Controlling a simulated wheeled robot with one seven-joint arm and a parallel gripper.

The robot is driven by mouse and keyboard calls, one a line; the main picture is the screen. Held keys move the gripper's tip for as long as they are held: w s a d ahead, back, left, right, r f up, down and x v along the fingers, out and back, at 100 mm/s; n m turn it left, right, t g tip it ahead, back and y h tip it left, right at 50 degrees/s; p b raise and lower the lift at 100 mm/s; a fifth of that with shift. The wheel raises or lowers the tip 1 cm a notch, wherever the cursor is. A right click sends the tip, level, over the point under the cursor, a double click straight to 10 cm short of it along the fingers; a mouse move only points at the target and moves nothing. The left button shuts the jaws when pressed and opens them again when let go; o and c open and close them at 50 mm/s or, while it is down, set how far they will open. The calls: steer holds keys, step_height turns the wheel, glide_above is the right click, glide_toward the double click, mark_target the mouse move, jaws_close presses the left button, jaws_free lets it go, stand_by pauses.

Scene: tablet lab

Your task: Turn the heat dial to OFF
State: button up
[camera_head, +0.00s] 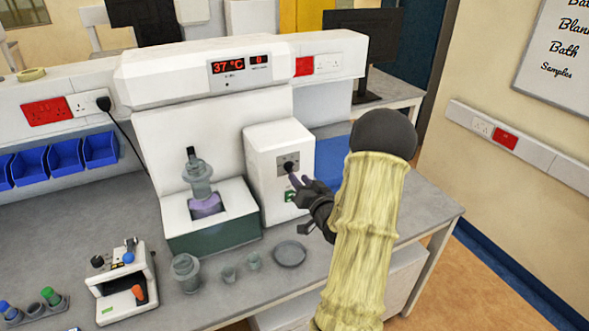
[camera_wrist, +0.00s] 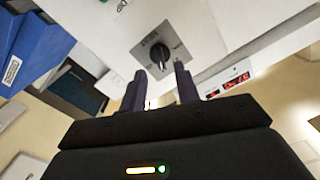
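The heat dial (camera_head: 289,166) is a black knob on a grey square plate on the front of the white control box (camera_head: 264,160). In the wrist view the dial (camera_wrist: 160,56) sits ahead of my fingertips, roughly between them; its plate markings are too small to read. My gripper (camera_head: 298,180) is just in front of the dial. In the wrist view my gripper (camera_wrist: 160,68) is open, its two dark fingers apart with nothing between them. I cannot tell whether a finger touches the knob. The display (camera_head: 238,65) above reads 37 °C and 0.
A green-marked switch (camera_head: 290,196) lies below the dial. Glass vessels (camera_head: 186,272) and a round dish (camera_head: 289,254) stand on the bench in front. A small white device (camera_head: 122,284) is at the left.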

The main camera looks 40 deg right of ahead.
mark_target(292, 170)
steer(key=p+x, duration=0.1)
steer(key=x, duration=0.3)
steer(key=shift+w, duration=0.2)
jaws_close()
